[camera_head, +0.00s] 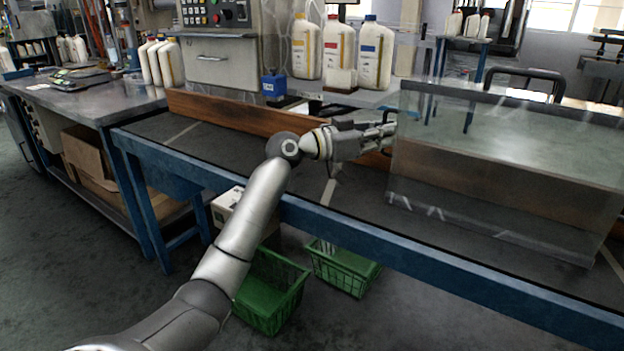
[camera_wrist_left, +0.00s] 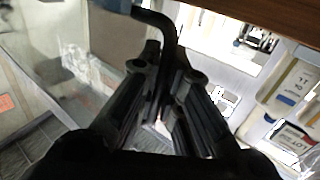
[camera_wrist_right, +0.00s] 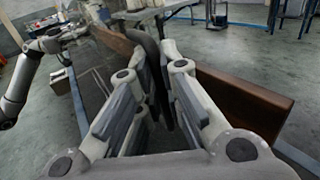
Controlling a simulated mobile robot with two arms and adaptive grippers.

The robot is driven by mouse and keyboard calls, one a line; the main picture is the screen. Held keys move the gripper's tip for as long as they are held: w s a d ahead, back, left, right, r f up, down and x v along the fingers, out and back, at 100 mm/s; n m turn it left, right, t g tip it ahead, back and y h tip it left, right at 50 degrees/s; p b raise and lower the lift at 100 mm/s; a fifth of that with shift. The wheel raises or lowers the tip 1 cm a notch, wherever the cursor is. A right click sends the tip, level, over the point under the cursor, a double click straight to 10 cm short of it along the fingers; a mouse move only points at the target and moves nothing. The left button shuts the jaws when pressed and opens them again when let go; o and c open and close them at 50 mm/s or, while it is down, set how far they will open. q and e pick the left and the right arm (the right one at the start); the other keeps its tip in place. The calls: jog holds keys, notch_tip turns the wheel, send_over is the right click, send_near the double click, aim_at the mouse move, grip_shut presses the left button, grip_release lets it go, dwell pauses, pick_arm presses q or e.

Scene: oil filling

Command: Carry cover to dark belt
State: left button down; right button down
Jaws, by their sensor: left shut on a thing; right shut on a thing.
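The cover (camera_head: 500,165) is a large clear box with a dark top edge, at the right of the head view. It is over the dark belt (camera_head: 185,135), level or nearly so; I cannot tell whether it touches. My left gripper (camera_head: 390,130) is at the cover's left end. In the left wrist view, my left gripper (camera_wrist_left: 172,85) is shut on a dark bent handle (camera_wrist_left: 158,20) of the cover. In the right wrist view, my right gripper (camera_wrist_right: 165,65) is shut on a dark handle (camera_wrist_right: 143,40). The head view does not show my right gripper.
A brown wooden rail (camera_head: 235,112) runs along the belt's far side. Green baskets (camera_head: 270,290) are on the floor below the belt's blue frame (camera_head: 400,250). The belt's left part is clear.

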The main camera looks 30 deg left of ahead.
pick_arm(q)
jog(key=shift+a+f+b, duration=0.2)
jog(key=shift+f+b, duration=0.25)
jog(key=shift+f, duration=0.15)
pick_arm(e)
jog(key=shift+d+f, duration=0.2)
jog(key=shift+f, duration=0.35)
pick_arm(q)
jog(key=c, duration=1.6)
grip_release()
jog(key=shift+r, duration=0.15)
jog(key=shift+c, duration=0.2)
pick_arm(e)
jog(key=c, duration=1.6)
grip_release()
jog(key=shift+r, duration=0.1)
jog(key=shift+c, duration=0.2)
pick_arm(q)
jog(key=shift+o, duration=0.2)
jog(key=shift+d, duration=0.1)
pick_arm(e)
jog(key=shift+o, duration=0.2)
jog(key=shift+a, duration=0.15)
pick_arm(q)
jog(key=shift+s, duration=0.1)
